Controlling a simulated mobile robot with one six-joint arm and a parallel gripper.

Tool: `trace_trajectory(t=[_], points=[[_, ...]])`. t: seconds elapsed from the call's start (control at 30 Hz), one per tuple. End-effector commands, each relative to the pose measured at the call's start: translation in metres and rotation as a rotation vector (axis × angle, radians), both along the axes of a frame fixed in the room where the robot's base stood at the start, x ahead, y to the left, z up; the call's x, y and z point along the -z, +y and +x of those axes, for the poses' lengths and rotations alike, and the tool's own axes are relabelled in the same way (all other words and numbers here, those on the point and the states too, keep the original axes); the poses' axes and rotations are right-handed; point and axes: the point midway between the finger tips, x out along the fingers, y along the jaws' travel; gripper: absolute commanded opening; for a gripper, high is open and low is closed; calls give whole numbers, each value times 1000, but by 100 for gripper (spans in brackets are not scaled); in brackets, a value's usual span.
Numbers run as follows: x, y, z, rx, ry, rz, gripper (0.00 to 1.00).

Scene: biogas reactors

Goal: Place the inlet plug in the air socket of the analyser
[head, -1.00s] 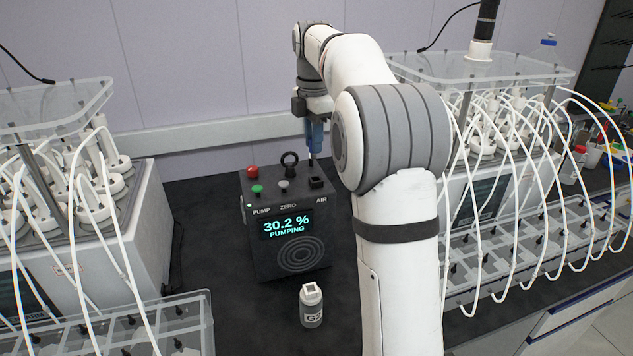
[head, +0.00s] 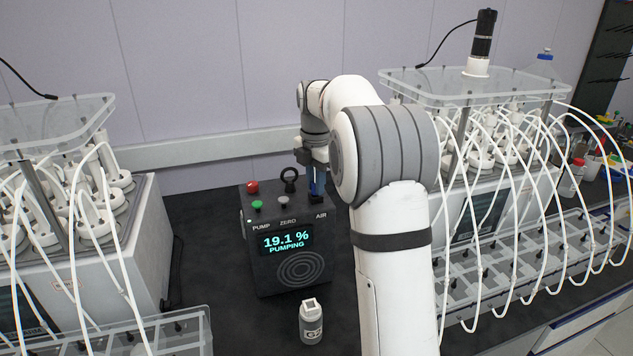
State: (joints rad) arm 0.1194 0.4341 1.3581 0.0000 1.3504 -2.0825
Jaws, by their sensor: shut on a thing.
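The analyser (head: 290,245) is a black box on the dark bench. Its screen (head: 286,241) reads 19.1 % PUMPING. The AIR label is at the right of its top, and the socket (head: 318,200) there is mostly covered. My gripper (head: 317,183) points down over that corner. It is shut on a blue piece, the inlet plug (head: 317,185), whose lower end is at the air socket. I cannot tell how deep the plug sits, as the arm and gripper hide part of it.
A red button (head: 252,187), a green button (head: 257,205) and a black ring (head: 289,176) stand on the analyser. A small bottle (head: 312,322) stands in front. Reactor units with white tubes (head: 95,240) flank both sides. Bare bench lies left of the analyser.

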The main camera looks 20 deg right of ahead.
Motion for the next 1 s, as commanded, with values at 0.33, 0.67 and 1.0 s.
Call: trace_trajectory(t=[0.33, 0.67, 1.0], points=[[4, 0, 0, 0, -1, 0, 0], [5, 0, 0, 0, -1, 0, 41], [-3, 0, 1, 0, -4, -1, 41]])
